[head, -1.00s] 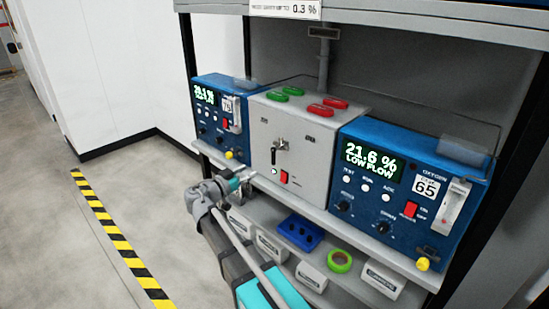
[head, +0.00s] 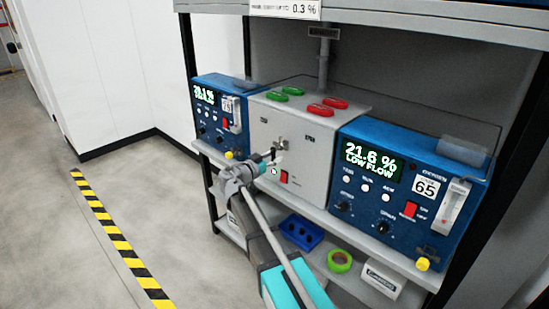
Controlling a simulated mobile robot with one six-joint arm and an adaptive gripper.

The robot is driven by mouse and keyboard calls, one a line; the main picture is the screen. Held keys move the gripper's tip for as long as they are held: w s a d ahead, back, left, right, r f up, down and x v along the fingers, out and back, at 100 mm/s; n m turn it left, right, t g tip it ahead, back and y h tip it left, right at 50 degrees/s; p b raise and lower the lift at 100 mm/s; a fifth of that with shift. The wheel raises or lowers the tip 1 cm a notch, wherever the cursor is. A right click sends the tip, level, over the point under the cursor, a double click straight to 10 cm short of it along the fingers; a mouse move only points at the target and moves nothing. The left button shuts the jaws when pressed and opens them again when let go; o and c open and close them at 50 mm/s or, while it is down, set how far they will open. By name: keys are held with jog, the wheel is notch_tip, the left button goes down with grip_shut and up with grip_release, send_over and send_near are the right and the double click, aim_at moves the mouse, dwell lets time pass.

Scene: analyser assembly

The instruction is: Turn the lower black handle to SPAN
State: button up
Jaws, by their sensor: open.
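The grey box (head: 318,165) sits mid-shelf between two blue analysers. On its front is a metal valve fitting (head: 282,144), with the lower black handle just below it. My gripper (head: 272,157) is at this handle, its fingertips close to the box front, and hides most of it. The gripper is open. I cannot tell whether the fingers touch the handle or lie around it, nor which way the handle points now. The small labels on the box front are too blurred to read.
The right blue analyser (head: 398,195) reads 21.6 % LOW FLOW; the left one (head: 213,93) has a similar display. A red switch (head: 284,176) is just below my gripper. Green handles (head: 285,91) and red handles (head: 322,110) lie on top. A blue tray (head: 301,232) and green tape (head: 340,261) are below.

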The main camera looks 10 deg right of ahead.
jog(key=shift+w+d, duration=0.1)
jog(key=shift+d, duration=0.1)
jog(key=shift+c, duration=0.3)
grip_shut()
jog(key=shift+d, duration=0.1)
